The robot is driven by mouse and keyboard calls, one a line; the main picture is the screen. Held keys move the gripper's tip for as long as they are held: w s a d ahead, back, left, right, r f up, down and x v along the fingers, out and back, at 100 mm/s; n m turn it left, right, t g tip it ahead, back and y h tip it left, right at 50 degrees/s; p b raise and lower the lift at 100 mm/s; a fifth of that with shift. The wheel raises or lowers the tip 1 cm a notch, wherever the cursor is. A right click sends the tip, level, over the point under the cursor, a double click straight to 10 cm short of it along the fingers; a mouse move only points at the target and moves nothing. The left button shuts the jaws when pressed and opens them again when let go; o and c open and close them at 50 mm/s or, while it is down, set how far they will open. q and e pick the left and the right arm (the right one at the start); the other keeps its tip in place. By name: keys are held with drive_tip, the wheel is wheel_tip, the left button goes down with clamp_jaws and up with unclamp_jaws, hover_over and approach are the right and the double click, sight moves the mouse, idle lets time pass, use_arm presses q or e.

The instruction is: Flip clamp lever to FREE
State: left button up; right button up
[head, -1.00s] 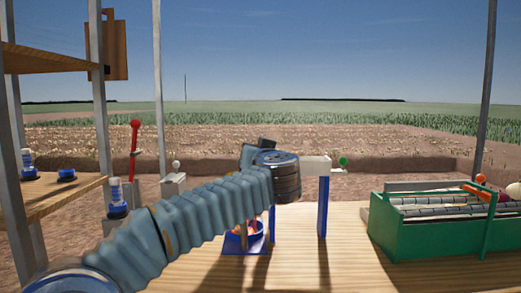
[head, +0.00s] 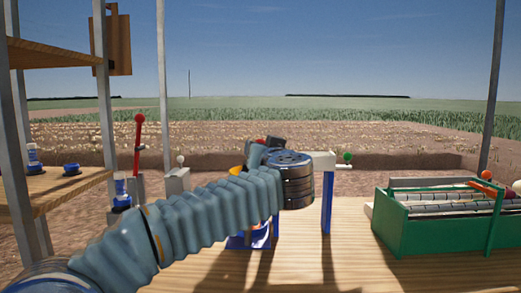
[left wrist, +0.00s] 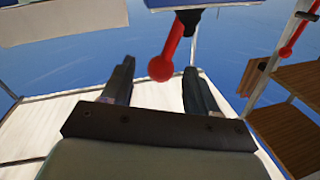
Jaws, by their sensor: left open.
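My left gripper (left wrist: 158,70) is open, with one dark finger on each side of the ball. The ball lies near the fingertips, and I cannot tell whether it is between them or beyond them. In the head view my left wrist hides most of this place. Any FREE marking is not readable. My right gripper is in neither view.
A white-topped frame with blue legs (head: 326,205) stands on the wooden table, with a green-knobbed handle (head: 347,157). A green crate (head: 440,235) is at right. Another red lever (head: 138,135) and a white-knobbed lever (head: 181,161) stand at left, near wooden shelves (head: 60,190).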

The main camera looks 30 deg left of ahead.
use_arm(q)
drive_tip(key=v, duration=1)
drive_tip(key=shift+s+d, duration=0.1)
drive_tip(key=shift+s, duration=0.05)
